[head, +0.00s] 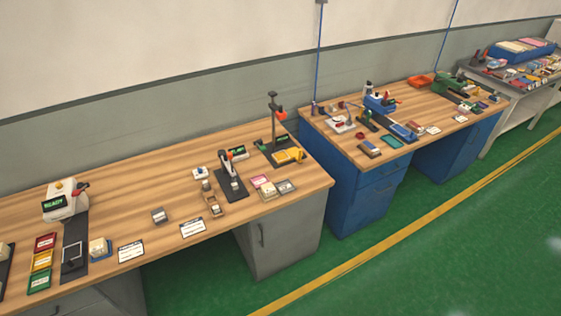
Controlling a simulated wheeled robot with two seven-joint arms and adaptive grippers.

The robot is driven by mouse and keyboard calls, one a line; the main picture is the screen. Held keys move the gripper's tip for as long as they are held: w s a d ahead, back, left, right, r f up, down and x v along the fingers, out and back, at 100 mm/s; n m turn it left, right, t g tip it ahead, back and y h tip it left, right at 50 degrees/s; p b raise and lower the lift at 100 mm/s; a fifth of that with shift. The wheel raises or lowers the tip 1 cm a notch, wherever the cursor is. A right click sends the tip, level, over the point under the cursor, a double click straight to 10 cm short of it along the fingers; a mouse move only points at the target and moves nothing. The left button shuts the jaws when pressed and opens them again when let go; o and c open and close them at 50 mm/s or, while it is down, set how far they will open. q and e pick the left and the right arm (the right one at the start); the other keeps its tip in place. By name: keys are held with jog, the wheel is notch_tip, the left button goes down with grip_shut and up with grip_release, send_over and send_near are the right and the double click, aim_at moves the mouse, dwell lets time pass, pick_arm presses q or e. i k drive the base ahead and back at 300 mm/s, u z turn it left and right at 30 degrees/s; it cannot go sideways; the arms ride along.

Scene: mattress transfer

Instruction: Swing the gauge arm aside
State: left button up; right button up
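None of the things in view can be surely named as the gauge arm at this size. A tall dark stand (273,108) with a red part near its top rises from a black base at the right end of the near wooden bench (135,202). Left of it, a smaller black device (229,172) with an orange-red part stands upright on a dark base plate. A white unit (62,200) with a green READY display and a red-tipped lever stands at the left of the bench. Neither of my grippers shows in the head view.
Small blocks, cards and coloured trays (42,261) lie along the near bench. A blue-fronted bench (365,203) with more devices stands to the right, and a grey table (507,85) beyond it. The green floor (420,270) with a yellow line is clear in front.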

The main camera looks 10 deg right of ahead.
aim_at(226, 160)
jog(key=z, duration=0.25)
jog(key=i, duration=0.95)
jog(key=u, duration=0.75)
